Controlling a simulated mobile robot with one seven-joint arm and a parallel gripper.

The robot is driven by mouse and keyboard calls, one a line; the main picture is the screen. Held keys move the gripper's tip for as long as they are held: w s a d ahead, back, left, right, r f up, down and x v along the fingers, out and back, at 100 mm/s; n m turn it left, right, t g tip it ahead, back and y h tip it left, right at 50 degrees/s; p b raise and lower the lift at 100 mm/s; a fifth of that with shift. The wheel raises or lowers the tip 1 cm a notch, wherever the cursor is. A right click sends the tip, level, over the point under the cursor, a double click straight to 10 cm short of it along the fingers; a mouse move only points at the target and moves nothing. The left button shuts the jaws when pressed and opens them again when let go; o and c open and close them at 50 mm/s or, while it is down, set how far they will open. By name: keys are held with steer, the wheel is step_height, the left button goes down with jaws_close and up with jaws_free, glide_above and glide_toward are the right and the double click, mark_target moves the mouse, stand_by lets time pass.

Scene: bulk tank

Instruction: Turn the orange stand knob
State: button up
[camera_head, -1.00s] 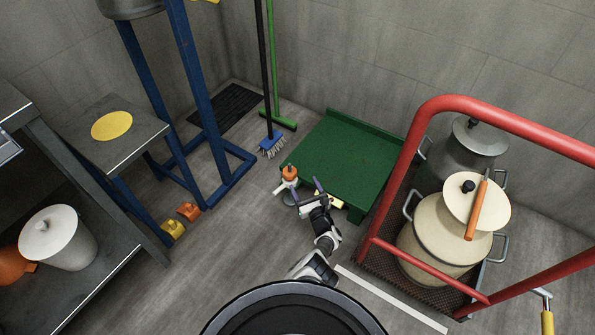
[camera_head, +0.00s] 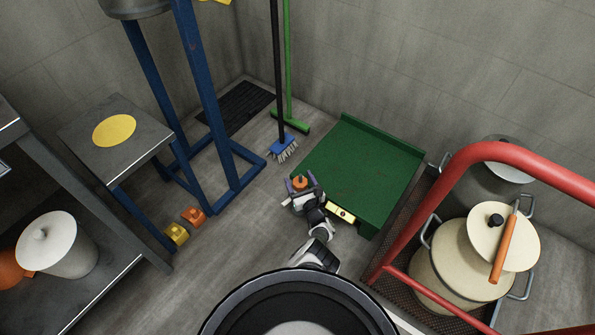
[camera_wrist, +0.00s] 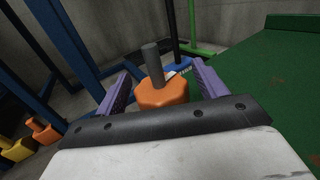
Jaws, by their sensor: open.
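The orange stand knob (camera_wrist: 162,95) is a faceted orange block with a grey pin rising from its top in the wrist view. In the head view the knob (camera_head: 299,183) is a small orange spot beside the left corner of the green platform. My gripper (camera_wrist: 155,82) is open, with one purple finger on each side of the knob. In the head view my gripper (camera_head: 300,188) is at the knob. A gap shows between the fingers and the knob; contact is not visible. The knob's lower part is hidden by my gripper body.
The green platform (camera_head: 360,165) is close on the right. A blue frame (camera_head: 200,110) stands to the left, with an orange block (camera_head: 193,216) and a yellow block (camera_head: 177,234) on the floor. A blue brush (camera_head: 283,146) stands behind. A red-railed cart (camera_head: 450,190) with cans is at the right.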

steer(key=shift+w+a, duration=0.25)
steer(key=shift+w, duration=0.35)
steer(key=c, duration=1)
steer(key=shift+r+m+t+h+p, duration=0.2)
steer(key=shift+m+t+h+p, duration=0.25)
steer(key=shift+m+h, duration=0.55)
steer(key=shift+w+d+f+m+t+h, duration=0.15)
steer(key=shift+m+h, duration=0.5)
steer(key=shift+h, duration=0.65)
steer(key=shift+s+d+r+m+t+h, duration=0.15)
steer(key=shift+m+h, duration=0.5)
steer(key=shift+h, duration=0.65)
steer(key=shift+w+f, duration=0.1)
steer(key=o, duration=1)
